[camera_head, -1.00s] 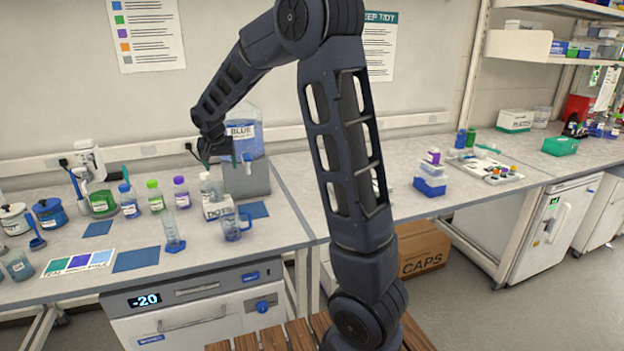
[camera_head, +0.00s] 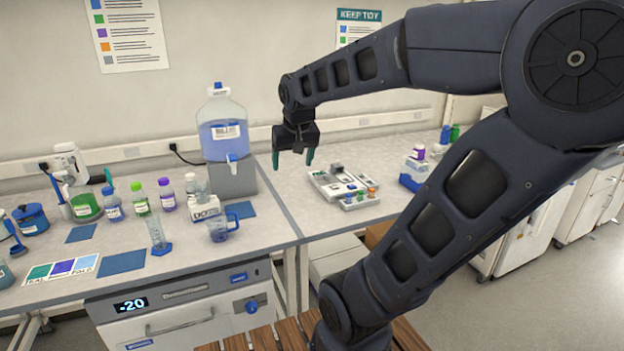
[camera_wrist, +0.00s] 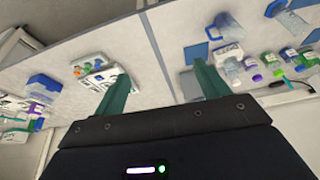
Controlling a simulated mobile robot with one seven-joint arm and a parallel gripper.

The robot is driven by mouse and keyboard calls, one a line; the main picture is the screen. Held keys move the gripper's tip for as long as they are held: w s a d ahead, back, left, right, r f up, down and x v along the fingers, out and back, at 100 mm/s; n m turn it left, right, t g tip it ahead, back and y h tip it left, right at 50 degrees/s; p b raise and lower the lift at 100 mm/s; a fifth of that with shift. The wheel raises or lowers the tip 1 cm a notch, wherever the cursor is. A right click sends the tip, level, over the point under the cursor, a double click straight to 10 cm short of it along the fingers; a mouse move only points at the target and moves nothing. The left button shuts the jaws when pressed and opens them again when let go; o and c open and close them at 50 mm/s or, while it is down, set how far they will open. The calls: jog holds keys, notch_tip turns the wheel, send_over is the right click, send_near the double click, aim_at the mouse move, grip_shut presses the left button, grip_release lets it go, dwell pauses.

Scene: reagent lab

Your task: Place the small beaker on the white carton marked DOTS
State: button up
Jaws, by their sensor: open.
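The white carton marked DOTS (camera_head: 206,214) stands on the left bench beside the water dispenser. A small clear glass vessel, likely the small beaker (camera_head: 199,190), appears to rest on its top; a clear bottle close behind blurs its outline. The carton also shows in the wrist view (camera_wrist: 228,52), with clear glassware next to it. My gripper (camera_head: 292,160) is open and empty, pointing down in the air to the right of the carton and the dispenser. Its two green fingers stand wide apart in the wrist view (camera_wrist: 158,82).
The blue-filled dispenser (camera_head: 222,135) on its grey stand is between carton and gripper. Capped bottles line the left. A parts tray (camera_head: 345,186) sits on the right bench.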

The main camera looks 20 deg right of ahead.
jog(key=s+d+f, duration=0.2)
jog(key=s, duration=0.6)
jog(key=shift+s+n, duration=0.3)
jog(key=shift+s, duration=0.1)
dwell(0.7)
